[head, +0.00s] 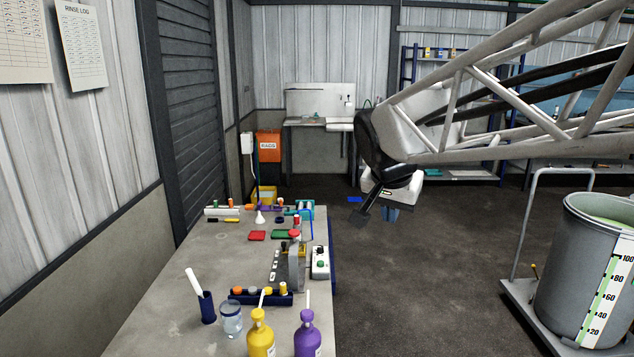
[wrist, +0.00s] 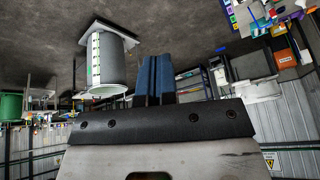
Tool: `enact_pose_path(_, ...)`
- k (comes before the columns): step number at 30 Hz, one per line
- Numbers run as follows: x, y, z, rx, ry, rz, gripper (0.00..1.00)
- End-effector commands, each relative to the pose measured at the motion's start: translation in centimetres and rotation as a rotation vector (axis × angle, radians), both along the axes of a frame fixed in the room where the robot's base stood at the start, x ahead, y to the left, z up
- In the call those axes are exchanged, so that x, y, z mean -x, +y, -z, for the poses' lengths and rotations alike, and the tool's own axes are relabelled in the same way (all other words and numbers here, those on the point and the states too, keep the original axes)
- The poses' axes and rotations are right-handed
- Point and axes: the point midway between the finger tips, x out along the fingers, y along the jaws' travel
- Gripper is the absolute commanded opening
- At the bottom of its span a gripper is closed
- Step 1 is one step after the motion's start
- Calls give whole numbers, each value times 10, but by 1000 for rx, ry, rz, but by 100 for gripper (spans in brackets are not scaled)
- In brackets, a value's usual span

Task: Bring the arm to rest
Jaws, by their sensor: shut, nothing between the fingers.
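My gripper (head: 362,214) hangs at the end of my arm in the head view, in open air to the right of the workbench (head: 190,312). The wrist view is upside down, with the floor at the top.
A grey graduated vessel (head: 580,268) with pale green contents stands on a cart at right. A yellow bottle (head: 261,334) and purple bottle (head: 306,336) stand at the bench's near end. An orange rags bin (head: 269,146) is behind. The floor between bench and cart is clear.

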Motion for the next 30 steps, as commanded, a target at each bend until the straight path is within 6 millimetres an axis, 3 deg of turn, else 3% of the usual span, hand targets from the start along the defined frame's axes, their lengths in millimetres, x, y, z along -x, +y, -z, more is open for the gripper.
enact_pose_path(10,88,-23,-1,16,3,-153,0)
enact_pose_path(21,176,-37,12,41,-10,-323,0)
enact_pose_path(30,223,-41,27,60,-24,-426,0)
